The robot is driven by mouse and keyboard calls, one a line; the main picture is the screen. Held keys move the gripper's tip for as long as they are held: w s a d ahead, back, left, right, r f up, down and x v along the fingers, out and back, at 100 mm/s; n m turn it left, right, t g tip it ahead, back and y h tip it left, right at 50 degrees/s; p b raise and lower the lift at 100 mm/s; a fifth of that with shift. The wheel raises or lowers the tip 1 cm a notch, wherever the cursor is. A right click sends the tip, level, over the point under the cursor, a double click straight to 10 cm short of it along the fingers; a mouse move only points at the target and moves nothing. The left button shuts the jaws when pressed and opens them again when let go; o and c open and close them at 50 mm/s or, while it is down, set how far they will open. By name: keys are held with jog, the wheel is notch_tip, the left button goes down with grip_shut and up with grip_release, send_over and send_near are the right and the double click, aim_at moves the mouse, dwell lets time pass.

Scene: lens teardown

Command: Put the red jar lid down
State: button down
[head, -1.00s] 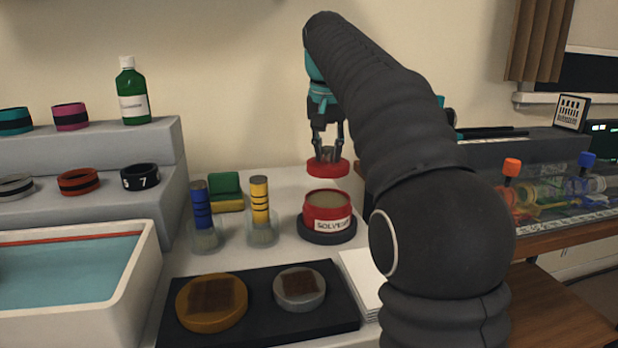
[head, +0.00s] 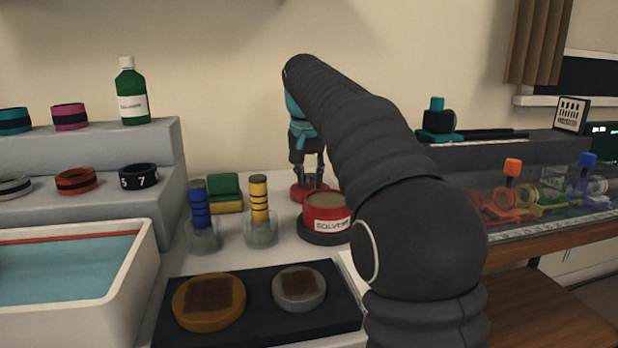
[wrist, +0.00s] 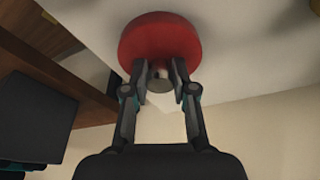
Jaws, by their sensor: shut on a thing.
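The red jar lid (head: 303,192) is low over the white table, behind and slightly left of the open solvent jar; in the head view I cannot tell if it touches the table. My gripper (head: 308,184) points down and is shut on the lid's knob. In the wrist view the red lid (wrist: 160,38) lies past my fingertips (wrist: 161,75), with the grey knob between them. The red solvent jar (head: 325,222) stands uncovered on a dark round base, label facing front. My arm hides part of the jar's right side.
Brushes in glass cups (head: 203,234) (head: 260,230) and a green and yellow sponge (head: 226,194) stand left of the jar. A black mat (head: 259,318) with two round pads lies in front. A green bottle (head: 131,93) stands on the grey shelf.

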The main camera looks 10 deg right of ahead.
aim_at(307, 194)
jog(key=shift+f, duration=0.1)
jog(key=c, duration=0.9)
grip_release()
jog(key=shift+c, duration=0.2)
jog(key=p+v, duration=0.3)
jog(key=v, duration=0.9)
jog(key=shift+p, duration=0.3)
jog(key=shift+a, duration=0.1)
